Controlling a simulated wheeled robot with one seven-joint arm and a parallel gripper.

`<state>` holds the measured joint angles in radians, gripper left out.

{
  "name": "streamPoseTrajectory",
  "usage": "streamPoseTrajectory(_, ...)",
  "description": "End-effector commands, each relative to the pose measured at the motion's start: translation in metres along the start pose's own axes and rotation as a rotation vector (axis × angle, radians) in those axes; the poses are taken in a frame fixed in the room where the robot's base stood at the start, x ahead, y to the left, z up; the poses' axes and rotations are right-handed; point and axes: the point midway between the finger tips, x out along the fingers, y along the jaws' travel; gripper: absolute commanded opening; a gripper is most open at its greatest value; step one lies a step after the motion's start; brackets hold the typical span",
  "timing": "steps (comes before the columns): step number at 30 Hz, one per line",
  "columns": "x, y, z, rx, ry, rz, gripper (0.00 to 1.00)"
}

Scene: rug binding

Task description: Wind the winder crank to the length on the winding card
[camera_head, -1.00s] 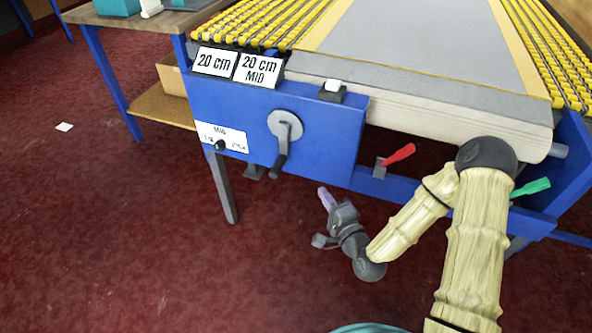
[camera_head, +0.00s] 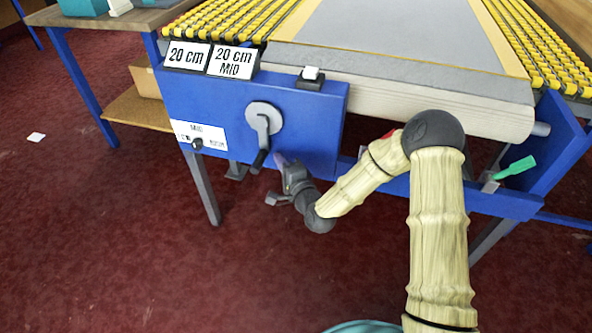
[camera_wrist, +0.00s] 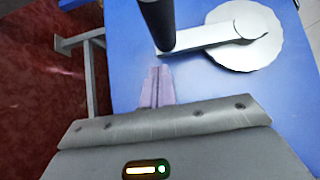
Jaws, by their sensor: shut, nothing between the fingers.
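The winder crank (camera_head: 264,125) is a grey disc with an arm and a dark handle, on the blue front panel (camera_head: 320,125). Its handle (camera_head: 259,161) hangs at the lower end of the arm. In the wrist view the disc (camera_wrist: 243,35) is at upper right and the dark handle (camera_wrist: 157,22) at top centre. My gripper (camera_head: 281,160) is shut and empty, just right of and below the handle in the head view. Its purple fingers (camera_wrist: 157,87) point at the panel, apart from the handle. Two cards (camera_head: 187,54) and (camera_head: 233,61) read "20 cm" and "20 cm MID".
A white label plate (camera_head: 199,135) marked "MID" has a dark knob (camera_head: 196,144). A green lever (camera_head: 515,168) is at the right, and a red lever is mostly hidden behind my arm. A wooden side table (camera_head: 100,20) stands left. Red floor is open in front.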

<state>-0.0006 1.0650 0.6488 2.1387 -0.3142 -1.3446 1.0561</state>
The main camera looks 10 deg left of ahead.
Motion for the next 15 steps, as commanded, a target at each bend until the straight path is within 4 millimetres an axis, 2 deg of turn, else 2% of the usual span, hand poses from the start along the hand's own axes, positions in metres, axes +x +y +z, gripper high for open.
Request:
streamPoseTrajectory(3,0.005,0.0004,0.0057,0.0,0.0,0.0,0.0)
streamPoseTrajectory(15,0.0066,0.0023,0.0016,0.011,0.01,-0.01,0.0)
